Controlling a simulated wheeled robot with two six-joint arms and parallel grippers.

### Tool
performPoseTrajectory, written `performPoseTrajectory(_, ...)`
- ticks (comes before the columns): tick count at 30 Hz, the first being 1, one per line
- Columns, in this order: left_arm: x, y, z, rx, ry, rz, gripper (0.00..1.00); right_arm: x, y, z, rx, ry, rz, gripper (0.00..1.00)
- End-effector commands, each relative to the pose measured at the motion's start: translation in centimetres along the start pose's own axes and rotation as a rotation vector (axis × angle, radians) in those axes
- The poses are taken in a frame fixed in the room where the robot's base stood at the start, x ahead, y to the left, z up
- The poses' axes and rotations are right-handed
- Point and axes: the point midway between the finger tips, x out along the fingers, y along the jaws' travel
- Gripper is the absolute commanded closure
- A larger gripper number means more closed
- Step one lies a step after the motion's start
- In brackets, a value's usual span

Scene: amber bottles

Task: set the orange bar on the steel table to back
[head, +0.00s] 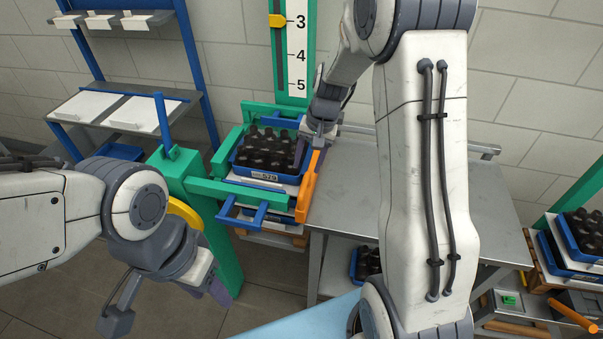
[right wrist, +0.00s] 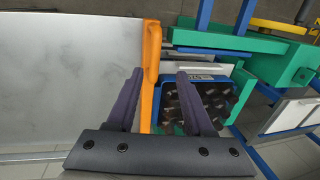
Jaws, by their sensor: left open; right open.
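The orange bar (head: 307,190) stands at the left edge of the steel table (head: 345,190), between the table and the blue crate of amber bottles. In the right wrist view the orange bar (right wrist: 151,55) runs between the spread fingers of my right gripper (right wrist: 160,85), nearer the left finger. The steel table (right wrist: 70,80) fills the left of that view. In the head view my right gripper (head: 318,136) is at the bar's far end, partly hidden by its own wrist. I cannot tell whether it touches the bar. My left gripper (head: 165,302) is open and empty, low at the left.
A blue crate (head: 240,172) of dark bottles sits in a green frame (head: 197,190) beside the table. A green post (head: 293,60) with a number scale stands behind. A shelf rack (head: 110,105) is at the left. The visible tabletop is bare.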

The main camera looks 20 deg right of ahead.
Motion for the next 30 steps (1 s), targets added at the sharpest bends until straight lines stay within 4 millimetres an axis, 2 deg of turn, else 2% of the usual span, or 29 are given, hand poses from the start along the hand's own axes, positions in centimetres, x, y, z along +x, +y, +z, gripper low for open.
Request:
performPoseTrajectory(6,-1.1,0.1,-0.1,0.001,0.0,0.0,0.52,3.9,0.9,-0.1,0.014,-0.003,0.003,0.48)
performPoseTrajectory(10,-1.4,0.1,-0.1,0.002,0.0,0.0,0.52,5.7,1.0,-0.2,0.014,-0.001,0.001,0.48)
performPoseTrajectory(15,-1.5,0.1,-0.1,0.002,0.0,0.0,0.52,6.8,0.9,-0.2,0.014,0.001,0.001,0.48)
performPoseTrajectory(23,-1.4,0.1,-0.1,0.002,0.0,0.0,0.52,6.9,0.8,-0.2,0.011,0.003,0.0,0.48)
performPoseTrajectory(26,-1.4,0.1,-0.1,0.002,0.0,0.0,0.52,6.9,0.7,-0.2,0.01,0.002,0.0,0.82)
performPoseTrajectory(27,-1.4,0.1,-0.1,0.002,0.0,0.0,0.52,6.9,0.7,-0.2,0.01,0.002,0.0,0.98)
performPoseTrajectory(30,-1.4,0.1,-0.1,0.002,0.0,0.0,0.52,6.9,0.7,-0.2,0.01,0.002,0.0,1.0)
